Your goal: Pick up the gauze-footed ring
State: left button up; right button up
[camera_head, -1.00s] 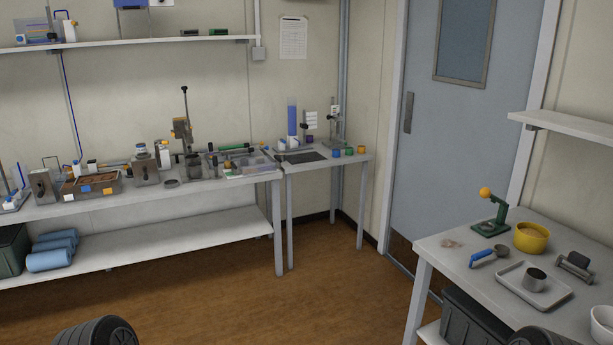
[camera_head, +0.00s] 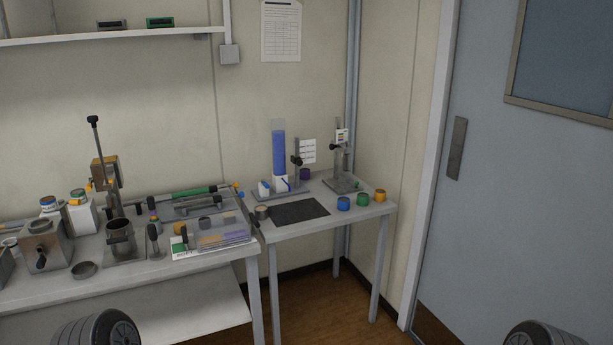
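I cannot tell for sure which item is the gauze-footed ring. A small tan and grey cylinder (camera_head: 262,212) stands by the left edge of the black mat (camera_head: 300,211) on the small corner table. Small blue (camera_head: 343,203), green (camera_head: 362,199) and orange (camera_head: 379,195) ring-like pieces stand in a row near that table's right end, and a purple one (camera_head: 305,174) is behind. Neither gripper shows; only dark rounded parts of mine are at the bottom.
The small table (camera_head: 290,231) also bears a blue column (camera_head: 279,155) and a metal stand (camera_head: 340,165). The long bench (camera_head: 190,267) is crowded with a press (camera_head: 105,175), a metal pot (camera_head: 120,235) and a clear box (camera_head: 222,236). Open floor (camera_head: 320,310) shows below; a door is at right.

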aim_at(262, 211)
jog(key=i, duration=2)
jog(key=z, duration=0.35)
